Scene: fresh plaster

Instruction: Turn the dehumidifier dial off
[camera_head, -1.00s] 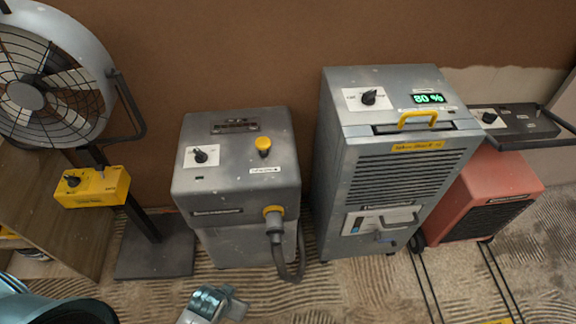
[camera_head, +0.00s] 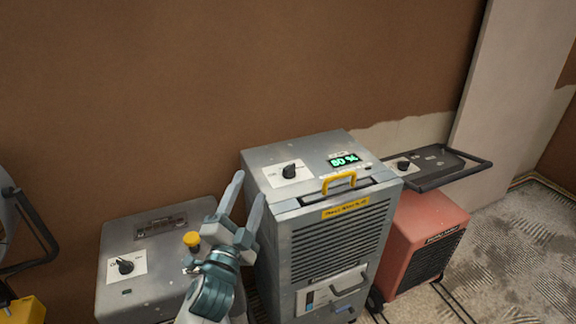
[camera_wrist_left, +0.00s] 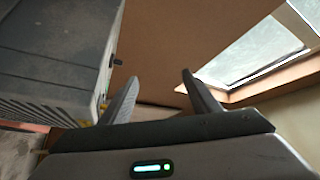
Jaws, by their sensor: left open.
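The dehumidifier is a tall grey metal cabinet (camera_head: 325,245) with a louvred front, a yellow handle (camera_head: 338,183) and a lit green display (camera_head: 344,161) that seems to read 80 %. Its black dial (camera_head: 290,171) sits on a white plate on the top; the exact pointer setting is too small to read. My left gripper (camera_head: 248,187) is open and empty, fingers pointing up, just left of the cabinet's top and apart from the dial. In the left wrist view the cabinet (camera_wrist_left: 55,45) fills the upper left, with a small dark knob (camera_wrist_left: 117,62) outside the open fingers (camera_wrist_left: 160,77). My right gripper is not in view.
A lower grey machine (camera_head: 165,220) with its own black knob (camera_head: 125,266) and a yellow button (camera_head: 191,239) stands to the left, partly behind my left arm. A red heater-like unit (camera_head: 420,235) with a knob stands close on the right. A brown wall (camera_head: 200,80) is behind.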

